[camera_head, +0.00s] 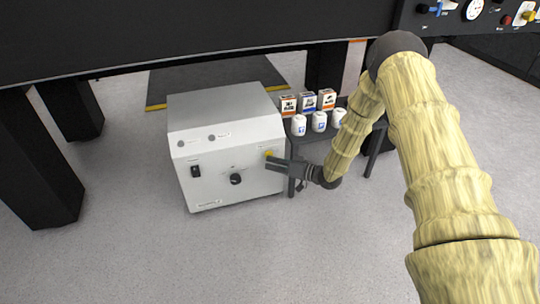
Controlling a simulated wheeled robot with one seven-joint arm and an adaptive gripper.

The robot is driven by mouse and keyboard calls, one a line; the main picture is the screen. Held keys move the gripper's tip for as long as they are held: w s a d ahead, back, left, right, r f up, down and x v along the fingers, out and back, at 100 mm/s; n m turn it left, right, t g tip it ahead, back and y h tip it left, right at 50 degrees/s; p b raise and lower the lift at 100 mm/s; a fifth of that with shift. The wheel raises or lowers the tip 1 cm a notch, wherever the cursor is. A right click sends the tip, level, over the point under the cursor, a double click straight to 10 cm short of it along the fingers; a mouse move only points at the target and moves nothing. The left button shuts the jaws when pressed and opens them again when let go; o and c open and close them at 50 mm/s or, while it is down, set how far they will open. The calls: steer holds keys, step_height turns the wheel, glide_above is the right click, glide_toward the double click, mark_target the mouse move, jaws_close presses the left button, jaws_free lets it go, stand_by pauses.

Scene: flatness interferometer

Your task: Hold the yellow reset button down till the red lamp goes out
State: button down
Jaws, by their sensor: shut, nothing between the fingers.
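A light grey control box (225,185) stands on the floor at centre left. A small yellow button (268,154) is at the upper right of its front face. My gripper (271,163) is shut and empty, its fingertips at the button's lower edge in this view. I cannot tell whether they touch or press it. Two small round lamps, left (180,143) and right (211,137), sit on the box's sloped upper face. Both look grey, with no red glow visible. Their labels are too small to read.
The box also has a black rocker switch (195,171) and a black knob (236,179). A small dark table (299,143) at its right holds white containers and small cartons. A dark bench (150,40) overhangs behind. A panel (470,17) at upper right carries a gauge and red and yellow controls.

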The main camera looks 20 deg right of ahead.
steer(key=shift+s+p, duration=0.3)
steer(key=shift+s, duration=0.25)
steer(key=shift+s, duration=0.1)
steer(key=s+p, duration=0.2)
steer(key=s, duration=0.2)
steer(key=shift+s+d+p, duration=0.15)
steer(key=shift+s+p, duration=0.25)
stand_by(0.4)
